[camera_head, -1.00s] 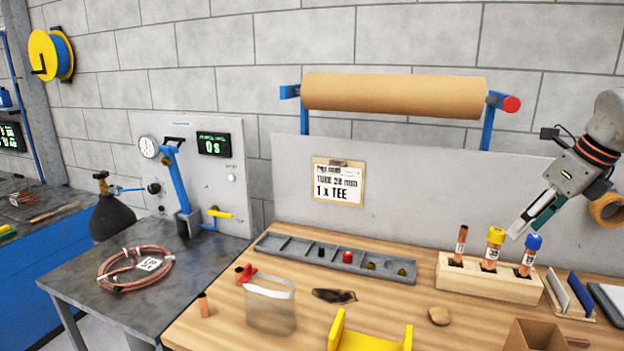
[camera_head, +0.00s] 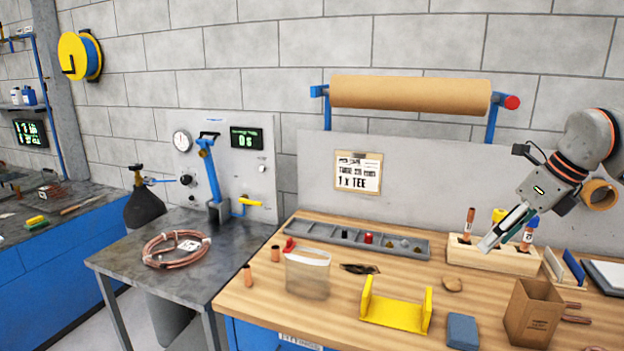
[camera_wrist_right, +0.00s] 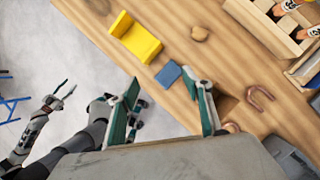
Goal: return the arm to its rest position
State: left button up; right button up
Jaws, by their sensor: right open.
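My right arm comes in from the right in the head view. Its gripper (camera_head: 487,247) points down and left, in front of the wooden tube rack (camera_head: 470,256), partly covering its capped tubes. In the right wrist view the two fingers of this gripper (camera_wrist_right: 168,87) stand wide apart with nothing between them. They are above the table's front edge. Another dark arm with a gripper (camera_wrist_right: 62,92), likely my left one, hangs over the floor at the left of the wrist view. Its jaws are too small to judge. No left arm shows in the head view.
A copper coil (camera_head: 176,250) lies on the left metal table.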

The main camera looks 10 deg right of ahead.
jog(key=s+a+f+m+t+y, duration=0.15)
jog(key=a+f+y, duration=0.3)
jog(key=a, duration=0.75)
jog(key=a+f+m+y, duration=0.35)
jog(key=a+y, duration=0.25)
jog(key=a, duration=0.6)
jog(key=s+a+f+m+y, duration=0.1)
jog(key=a+f+y, duration=0.35)
jog(key=a, duration=0.75)
jog(key=d+f+m+t+h, duration=0.3)
jog(key=f+m+t+h, duration=0.2)
jog(key=f+m, duration=0.4)
jog(key=d+f+m+t+h, duration=0.35)
jog(key=f+m+t, duration=0.25)
jog(key=m, duration=0.5)
jog(key=s+d+f+m+g+h, duration=0.2)
jog(key=s+f+m, duration=0.3)
jog(key=s+f, duration=0.3)
jog(key=s+d+f+m+g+h, duration=0.2)
jog(key=s+f+m+g+h, duration=0.2)
jog(key=s+f, duration=0.5)
notch_tip(320, 180, down, 4)
jog(key=shift+d+m+h, duration=0.35)
jog(key=shift+m+h, duration=0.2)
jog(key=shift+m, duration=0.15)
